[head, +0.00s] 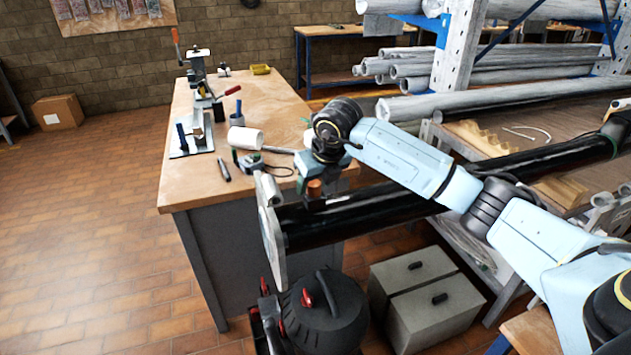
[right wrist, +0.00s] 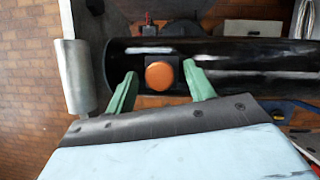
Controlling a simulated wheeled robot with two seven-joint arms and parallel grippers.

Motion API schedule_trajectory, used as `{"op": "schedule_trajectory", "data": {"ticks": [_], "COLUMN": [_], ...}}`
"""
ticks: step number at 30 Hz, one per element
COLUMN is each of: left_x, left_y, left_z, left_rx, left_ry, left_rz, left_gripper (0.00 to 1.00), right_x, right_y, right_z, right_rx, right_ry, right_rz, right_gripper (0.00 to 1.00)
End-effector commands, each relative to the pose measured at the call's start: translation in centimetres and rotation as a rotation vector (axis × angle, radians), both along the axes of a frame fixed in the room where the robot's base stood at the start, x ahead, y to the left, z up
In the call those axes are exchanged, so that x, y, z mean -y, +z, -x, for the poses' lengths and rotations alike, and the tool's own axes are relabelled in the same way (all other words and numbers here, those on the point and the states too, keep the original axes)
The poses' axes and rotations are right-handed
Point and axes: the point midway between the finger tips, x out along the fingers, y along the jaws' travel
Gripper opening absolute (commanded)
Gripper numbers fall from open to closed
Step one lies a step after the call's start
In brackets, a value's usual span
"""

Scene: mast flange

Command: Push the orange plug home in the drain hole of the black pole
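The black pole (head: 370,207) lies level, with a pale flange plate (head: 271,235) at its left end. The orange plug (head: 314,188) stands at the pole's top near that end, partly hidden by my right gripper (head: 320,172). In the right wrist view the round plug (right wrist: 160,75) sits over a dark square patch on the pole (right wrist: 240,65). The green fingers of my right gripper (right wrist: 159,71) are spread, one each side of the plug, with gaps visible. The drain hole is hidden, and how deep the plug sits cannot be told. My left gripper is not in view.
A wooden workbench (head: 180,185) with a clamp stand, white roll and tools is behind the flange. A black vacuum cleaner (head: 335,320) and grey boxes (head: 435,310) stand below the pole. A rack of pipes (head: 500,90) fills the right. Open floor lies left.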

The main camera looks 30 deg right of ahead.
Motion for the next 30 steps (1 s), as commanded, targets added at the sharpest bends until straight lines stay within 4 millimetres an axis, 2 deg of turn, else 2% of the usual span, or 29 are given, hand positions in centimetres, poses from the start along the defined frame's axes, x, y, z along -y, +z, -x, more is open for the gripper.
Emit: {"op": "schedule_trajectory", "data": {"ticks": [8,11,14,24,30], "left_x": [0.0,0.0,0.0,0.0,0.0], "left_y": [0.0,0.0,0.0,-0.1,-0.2], "left_z": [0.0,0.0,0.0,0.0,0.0], "left_rx": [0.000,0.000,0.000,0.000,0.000], "left_ry": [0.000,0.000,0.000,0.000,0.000], "left_rz": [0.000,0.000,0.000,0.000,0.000], "left_gripper": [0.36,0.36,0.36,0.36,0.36], "right_x": [0.0,0.0,0.0,-0.1,-0.1], "right_y": [0.1,0.8,2.2,9.1,11.6], "right_z": [0.0,0.2,0.8,3.8,4.9], "right_rx": [0.001,0.004,0.005,0.005,0.003], "right_ry": [0.000,0.001,0.001,0.001,0.001], "right_rz": [0.000,0.001,0.002,0.001,0.000], "right_gripper": [0.54,0.54,0.54,0.54,0.54]}}
